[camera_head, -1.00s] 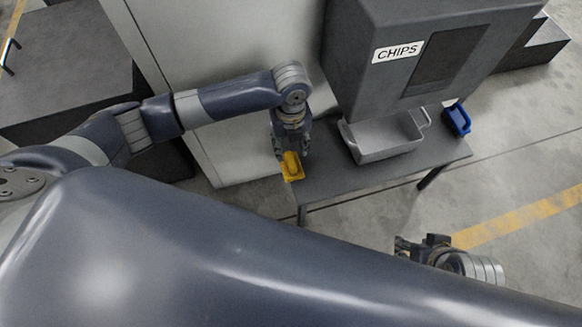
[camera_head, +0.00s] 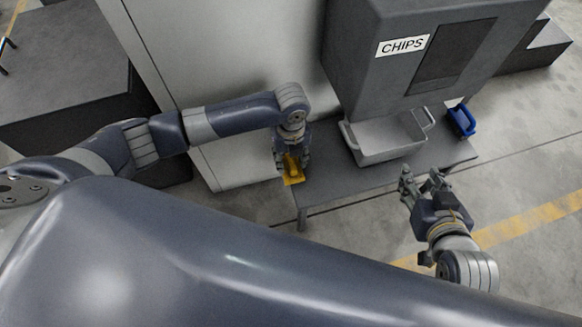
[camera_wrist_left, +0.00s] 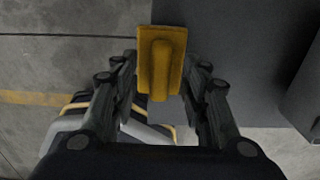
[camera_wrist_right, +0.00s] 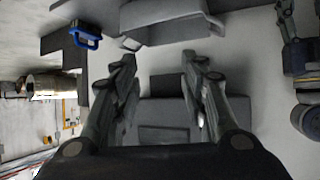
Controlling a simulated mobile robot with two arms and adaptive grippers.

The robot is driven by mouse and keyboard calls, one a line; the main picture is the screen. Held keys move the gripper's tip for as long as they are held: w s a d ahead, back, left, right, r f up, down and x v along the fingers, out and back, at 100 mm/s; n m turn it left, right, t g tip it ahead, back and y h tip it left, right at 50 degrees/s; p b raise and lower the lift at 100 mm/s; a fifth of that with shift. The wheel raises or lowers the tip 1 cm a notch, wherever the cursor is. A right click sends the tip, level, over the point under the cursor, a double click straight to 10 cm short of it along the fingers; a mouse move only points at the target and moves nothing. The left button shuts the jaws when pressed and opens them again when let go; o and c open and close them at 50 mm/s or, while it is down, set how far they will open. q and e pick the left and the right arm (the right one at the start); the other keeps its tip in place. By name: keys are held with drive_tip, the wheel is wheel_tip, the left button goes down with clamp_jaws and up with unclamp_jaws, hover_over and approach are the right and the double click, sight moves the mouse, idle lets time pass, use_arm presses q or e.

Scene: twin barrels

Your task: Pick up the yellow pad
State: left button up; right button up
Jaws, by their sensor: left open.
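The yellow pad (camera_head: 293,172) lies at the left corner of the dark grey table (camera_head: 345,182). It has a raised grip along its middle, seen in the left wrist view (camera_wrist_left: 161,62). My left gripper (camera_head: 291,160) points down over the pad. In the left wrist view its open fingers (camera_wrist_left: 160,85) stand one on each side of the pad's near part. I cannot tell whether they touch it. My right gripper (camera_head: 424,178) is in front of the table, away from the pad. In the right wrist view its fingers (camera_wrist_right: 157,62) are apart with nothing between them.
A grey bin (camera_head: 385,138) stands on the table under the dark machine labelled CHIPS (camera_head: 400,50). A blue-handled object (camera_head: 461,120) sits at the table's right end. A tall grey cabinet (camera_head: 235,60) rises behind my left arm. The floor right of the table is open.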

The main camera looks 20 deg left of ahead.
sight(291, 161)
use_arm(q)
drive_tip(key=shift+f, duration=0.9)
clamp_jaws()
use_arm(e)
drive_tip(key=w+r+t, duration=0.1)
drive_tip(key=w+a+r+t, duration=0.1)
drive_tip(key=r, duration=0.1)
drive_tip(key=shift+y, duration=0.3)
use_arm(q)
drive_tip(key=shift+r, duration=0.1)
drive_tip(key=shift+r, duration=0.3)
wheel_tip(291, 161, up, 5)
drive_tip(key=shift+f+p, duration=0.1)
drive_tip(key=shift+p, duration=0.85)
wheel_tip(291, 161, up, 4)
drive_tip(key=shift+p, duration=0.65)
drive_tip(key=shift+r, duration=0.25)
use_arm(e)
drive_tip(key=s+d+f+g+h, duration=0.1)
drive_tip(key=s+d+f+g, duration=0.1)
drive_tip(key=s+f+g, duration=0.3)
drive_tip(key=s+d+f+g+h, duration=0.1)
drive_tip(key=s+d+f+g, duration=0.2)
drive_tip(key=s, duration=0.7)
drive_tip(key=shift+s+d+f+g+h, duration=0.25)
drive_tip(key=shift+f+g+h, duration=0.05)
drive_tip(key=shift+f+g, duration=0.65)
